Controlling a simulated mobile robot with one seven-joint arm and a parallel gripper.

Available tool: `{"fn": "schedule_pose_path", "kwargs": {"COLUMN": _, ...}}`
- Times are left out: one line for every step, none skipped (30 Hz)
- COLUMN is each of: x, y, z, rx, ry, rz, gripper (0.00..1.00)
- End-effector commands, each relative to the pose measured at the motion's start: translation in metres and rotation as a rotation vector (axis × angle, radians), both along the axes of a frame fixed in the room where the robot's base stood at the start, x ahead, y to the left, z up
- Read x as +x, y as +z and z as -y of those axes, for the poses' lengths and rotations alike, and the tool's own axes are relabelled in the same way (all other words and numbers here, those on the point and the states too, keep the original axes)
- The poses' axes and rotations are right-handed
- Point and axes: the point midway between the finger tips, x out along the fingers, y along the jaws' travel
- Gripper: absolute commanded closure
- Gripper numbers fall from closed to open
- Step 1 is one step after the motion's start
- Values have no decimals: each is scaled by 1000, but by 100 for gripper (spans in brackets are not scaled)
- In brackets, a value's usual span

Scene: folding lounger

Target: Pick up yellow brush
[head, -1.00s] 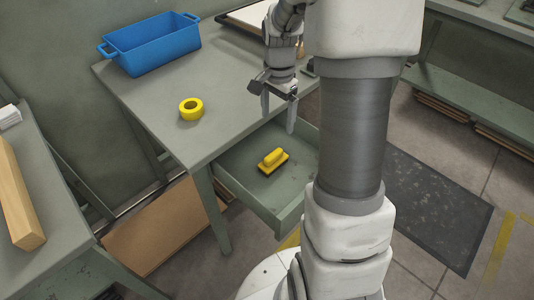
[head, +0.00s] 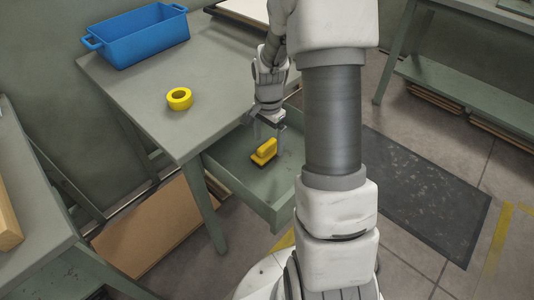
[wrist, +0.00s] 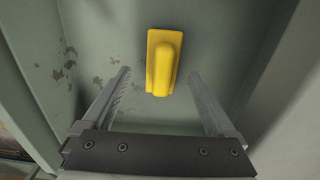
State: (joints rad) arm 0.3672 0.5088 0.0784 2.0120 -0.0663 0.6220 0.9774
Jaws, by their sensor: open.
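The yellow brush (head: 264,152) lies in the open drawer (head: 240,183) of the green table, handle side up. In the wrist view the brush (wrist: 162,62) lies on the drawer floor, just beyond the fingertips and roughly centred between them. My gripper (head: 267,143) is over the drawer, right above the brush in the head view. Its two fingers stand apart with nothing between them, as the wrist view also shows (wrist: 158,77). I cannot tell exactly how high the fingertips are above the drawer floor.
The drawer walls enclose the brush and gripper. A wooden block (head: 8,215) lies on another table at left. A dark mat (head: 420,195) covers floor at right.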

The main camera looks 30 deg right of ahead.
Motion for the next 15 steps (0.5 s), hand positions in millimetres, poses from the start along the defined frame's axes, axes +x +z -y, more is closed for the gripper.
{"fn": "schedule_pose_path", "kwargs": {"x": 0, "y": -12, "z": -2, "rx": 1, "ry": 0, "rz": -3, "gripper": 8}}
{"fn": "schedule_pose_path", "kwargs": {"x": 1, "y": -17, "z": -3, "rx": 2, "ry": 1, "rz": -3, "gripper": 8}}
{"fn": "schedule_pose_path", "kwargs": {"x": 1, "y": -24, "z": -4, "rx": 2, "ry": 1, "rz": -3, "gripper": 8}}
{"fn": "schedule_pose_path", "kwargs": {"x": 1, "y": -28, "z": -4, "rx": 2, "ry": 0, "rz": -4, "gripper": 8}}
{"fn": "schedule_pose_path", "kwargs": {"x": 1, "y": -33, "z": -3, "rx": 2, "ry": -1, "rz": -3, "gripper": 8}}
{"fn": "schedule_pose_path", "kwargs": {"x": 1, "y": -37, "z": -3, "rx": 1, "ry": -1, "rz": -3, "gripper": 8}}
{"fn": "schedule_pose_path", "kwargs": {"x": 1, "y": -40, "z": -3, "rx": 1, "ry": -1, "rz": -3, "gripper": 8}}
{"fn": "schedule_pose_path", "kwargs": {"x": 1, "y": -42, "z": -3, "rx": 1, "ry": -1, "rz": -3, "gripper": 8}}
{"fn": "schedule_pose_path", "kwargs": {"x": 1, "y": -43, "z": -4, "rx": 2, "ry": -1, "rz": -2, "gripper": 8}}
{"fn": "schedule_pose_path", "kwargs": {"x": 2, "y": -43, "z": -4, "rx": 2, "ry": -1, "rz": -2, "gripper": 8}}
{"fn": "schedule_pose_path", "kwargs": {"x": 2, "y": -42, "z": -4, "rx": 1, "ry": 0, "rz": 0, "gripper": 8}}
{"fn": "schedule_pose_path", "kwargs": {"x": 2, "y": -42, "z": -4, "rx": 1, "ry": 0, "rz": 0, "gripper": 8}}
{"fn": "schedule_pose_path", "kwargs": {"x": 2, "y": -41, "z": -4, "rx": 1, "ry": 0, "rz": 0, "gripper": 8}}
{"fn": "schedule_pose_path", "kwargs": {"x": 2, "y": -41, "z": -4, "rx": 1, "ry": 0, "rz": 0, "gripper": 8}}
{"fn": "schedule_pose_path", "kwargs": {"x": 2, "y": -41, "z": -4, "rx": 1, "ry": 0, "rz": 0, "gripper": 9}}
